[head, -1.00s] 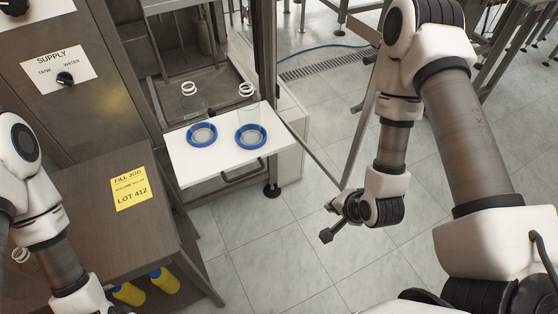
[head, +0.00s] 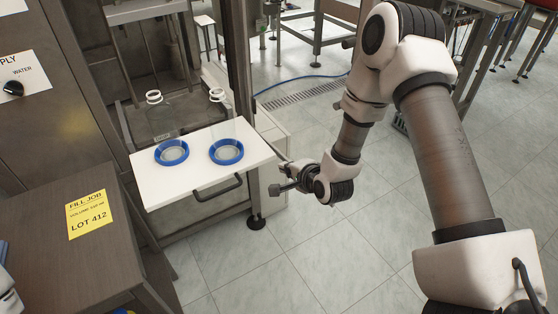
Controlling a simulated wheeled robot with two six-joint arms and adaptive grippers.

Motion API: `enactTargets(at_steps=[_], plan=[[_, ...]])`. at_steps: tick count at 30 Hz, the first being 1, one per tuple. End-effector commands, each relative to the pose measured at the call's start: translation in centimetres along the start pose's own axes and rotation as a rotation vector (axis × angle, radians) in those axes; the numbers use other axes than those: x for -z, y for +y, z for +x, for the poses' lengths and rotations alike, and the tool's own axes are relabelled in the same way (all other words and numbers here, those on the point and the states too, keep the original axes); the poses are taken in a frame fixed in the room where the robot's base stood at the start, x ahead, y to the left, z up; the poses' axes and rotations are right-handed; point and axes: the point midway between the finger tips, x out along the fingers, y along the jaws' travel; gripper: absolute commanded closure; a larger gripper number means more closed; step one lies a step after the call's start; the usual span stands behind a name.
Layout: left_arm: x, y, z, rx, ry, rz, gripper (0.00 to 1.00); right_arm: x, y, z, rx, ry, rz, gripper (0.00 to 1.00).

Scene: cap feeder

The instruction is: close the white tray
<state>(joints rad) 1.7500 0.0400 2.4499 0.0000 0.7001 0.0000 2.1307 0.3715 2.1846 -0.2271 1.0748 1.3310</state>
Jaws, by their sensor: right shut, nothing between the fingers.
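The white tray (head: 198,187) is pulled out from the machine frame and juts toward me, with a dark bar handle (head: 219,191) under its front edge. Two blue rings, left (head: 171,152) and right (head: 226,151), sit on it. A clear bottle with a white neck ring shows at each, left (head: 154,97) and right (head: 217,94); their see-through bodies are hard to make out. My right gripper (head: 279,188) is shut and empty, just right of the tray's front right corner in the picture. I cannot tell its depth gap to the tray. My left gripper is not in view.
A brown cabinet (head: 85,262) with a yellow job note (head: 89,213) stands at the left front. A metal upright (head: 239,60) rises behind the tray's right side.

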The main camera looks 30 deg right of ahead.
Motion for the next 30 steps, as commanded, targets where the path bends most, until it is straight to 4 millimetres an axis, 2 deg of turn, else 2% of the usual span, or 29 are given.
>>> enactTargets(at_steps=[3,7,23,30], plan=[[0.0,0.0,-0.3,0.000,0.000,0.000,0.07,0.0,-1.2,1.8,0.000,-0.001,-0.003,1.00],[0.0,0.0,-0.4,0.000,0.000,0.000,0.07,0.0,-1.9,3.0,0.000,0.000,-0.001,1.00],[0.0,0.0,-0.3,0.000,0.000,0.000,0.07,0.0,-2.0,3.5,-0.001,0.000,-0.001,1.00],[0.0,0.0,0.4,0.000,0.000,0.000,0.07,0.0,-2.8,5.1,0.001,0.000,-0.002,1.00]])
